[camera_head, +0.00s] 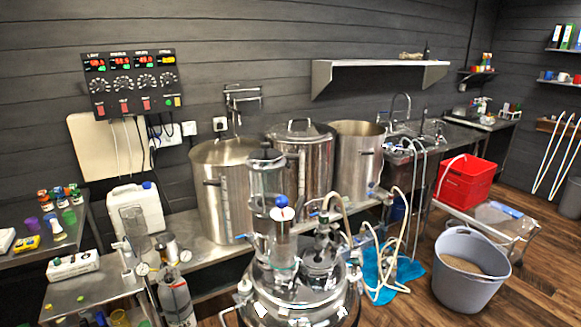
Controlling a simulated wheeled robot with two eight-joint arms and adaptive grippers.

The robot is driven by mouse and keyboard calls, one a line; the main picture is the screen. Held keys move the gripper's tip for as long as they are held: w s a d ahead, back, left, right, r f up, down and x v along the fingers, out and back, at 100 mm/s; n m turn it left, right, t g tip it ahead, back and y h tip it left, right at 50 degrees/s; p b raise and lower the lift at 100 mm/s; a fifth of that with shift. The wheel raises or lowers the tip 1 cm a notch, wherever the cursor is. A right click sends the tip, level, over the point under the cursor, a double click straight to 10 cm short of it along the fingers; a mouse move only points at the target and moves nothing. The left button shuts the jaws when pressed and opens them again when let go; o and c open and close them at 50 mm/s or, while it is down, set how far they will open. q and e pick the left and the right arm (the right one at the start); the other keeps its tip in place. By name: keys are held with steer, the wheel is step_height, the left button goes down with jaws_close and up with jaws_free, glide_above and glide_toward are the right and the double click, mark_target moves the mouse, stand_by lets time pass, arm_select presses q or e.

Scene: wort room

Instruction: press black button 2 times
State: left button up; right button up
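A black control panel (133,84) hangs on the dark wall at the upper left. It has red lit displays (120,63) along the top, several round dials (123,85) below them, and red switches (124,106) along the bottom. Small green and yellow parts (173,101) sit at its lower right. I cannot make out a separate black button at this size. Neither of my grippers shows in the head view.
Several steel pots (302,160) stand on a bench below the wall. A steel vessel with a glass column (281,250) stands in front. A white jug (137,208) and side tables are at left. A grey bucket (470,269) and red crate (467,182) are at right.

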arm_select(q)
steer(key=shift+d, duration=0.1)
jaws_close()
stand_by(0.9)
